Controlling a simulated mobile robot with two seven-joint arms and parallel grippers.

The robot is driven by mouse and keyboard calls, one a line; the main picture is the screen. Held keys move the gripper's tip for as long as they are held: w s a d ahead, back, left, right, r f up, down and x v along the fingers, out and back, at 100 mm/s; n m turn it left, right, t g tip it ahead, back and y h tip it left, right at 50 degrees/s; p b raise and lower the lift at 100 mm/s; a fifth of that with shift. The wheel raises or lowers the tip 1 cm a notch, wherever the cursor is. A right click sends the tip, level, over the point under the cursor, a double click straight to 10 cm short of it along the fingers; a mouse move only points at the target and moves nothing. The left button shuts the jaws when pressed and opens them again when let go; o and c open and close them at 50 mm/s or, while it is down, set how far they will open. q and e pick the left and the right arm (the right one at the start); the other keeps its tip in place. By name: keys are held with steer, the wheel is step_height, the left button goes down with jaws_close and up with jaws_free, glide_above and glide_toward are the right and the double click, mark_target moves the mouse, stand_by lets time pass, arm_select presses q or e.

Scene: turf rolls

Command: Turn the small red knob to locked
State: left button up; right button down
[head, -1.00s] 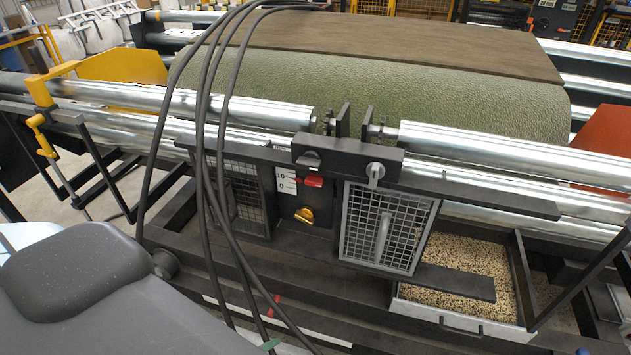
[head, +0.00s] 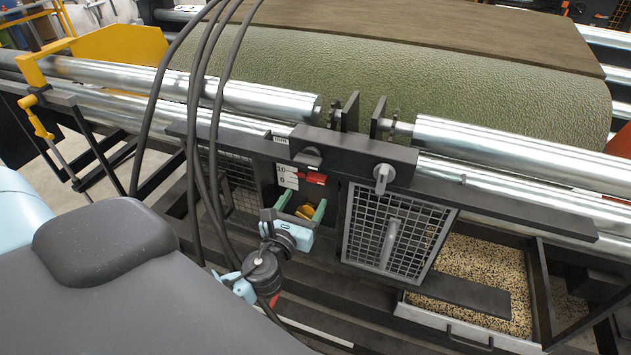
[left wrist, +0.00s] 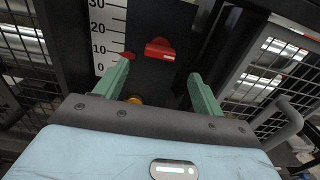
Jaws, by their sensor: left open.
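The small red knob (head: 313,178) sits on a dark panel beside a white numbered scale (head: 287,177). In the left wrist view the red knob (left wrist: 160,49) is ahead of the fingers, high on the panel. My left gripper (head: 300,207) is open, with its green fingers just below the red knob and either side of a yellow knob (head: 307,211). In the left wrist view, my gripper (left wrist: 160,68) shows nothing held between its fingers. The yellow knob's top shows low between them (left wrist: 135,100). My right gripper is out of view.
Mesh doors flank the panel; the right one (head: 395,232) has a handle. A dark bar with a grey lever (head: 382,177) juts out above. Black cables (head: 207,110) hang at the left. A tray of granules (head: 478,280) lies at the right.

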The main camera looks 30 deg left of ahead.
mark_target(315, 182)
arm_select(q)
steer(key=shift+x, duration=3.8)
steer(key=c, duration=1)
